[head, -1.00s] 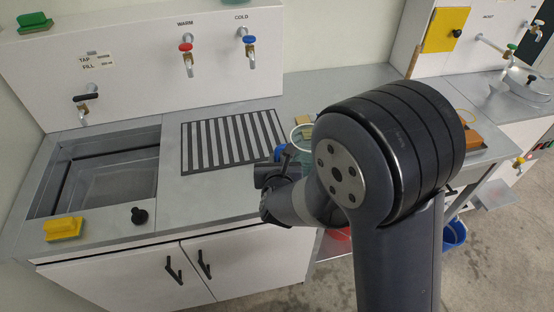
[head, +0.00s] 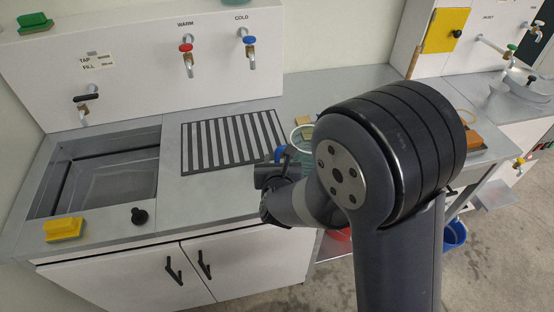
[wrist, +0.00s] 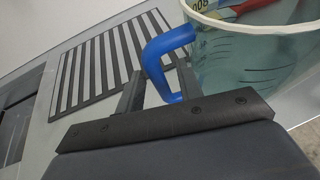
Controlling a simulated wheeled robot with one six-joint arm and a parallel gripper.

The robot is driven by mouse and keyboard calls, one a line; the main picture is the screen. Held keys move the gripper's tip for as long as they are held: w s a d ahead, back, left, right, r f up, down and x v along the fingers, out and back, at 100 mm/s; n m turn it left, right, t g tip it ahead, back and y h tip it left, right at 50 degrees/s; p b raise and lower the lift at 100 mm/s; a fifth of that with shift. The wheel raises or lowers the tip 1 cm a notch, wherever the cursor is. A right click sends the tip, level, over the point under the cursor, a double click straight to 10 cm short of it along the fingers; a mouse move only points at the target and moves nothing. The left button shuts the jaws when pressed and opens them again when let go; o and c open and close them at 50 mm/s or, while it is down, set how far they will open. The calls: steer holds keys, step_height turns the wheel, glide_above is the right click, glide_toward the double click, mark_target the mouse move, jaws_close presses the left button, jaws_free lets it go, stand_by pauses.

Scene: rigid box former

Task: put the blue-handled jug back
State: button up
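The blue-handled jug is a clear, pale-teal vessel with a light rim and dark marks (wrist: 250,62), at the right of the wrist view. In the head view, part of it (head: 302,135) shows on the counter, mostly hidden behind my arm. Its blue handle (wrist: 160,58) stands out to the left of the jug wall. My gripper (wrist: 160,84) is at the handle, with one dark finger on each side of it. Whether both fingers press on the handle is not clear. The jug's base is hidden. In the head view my gripper (head: 281,165) is beside the jug.
A striped black-and-white mat (head: 232,141) lies left of the jug. A sink (head: 62,195) is further left, with a yellow sponge (head: 63,229) on its front edge. Warm (head: 187,62) and cold (head: 249,55) taps project from the back panel.

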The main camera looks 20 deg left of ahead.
steer(key=b+v, duration=0.1)
steer(key=v, duration=1.1)
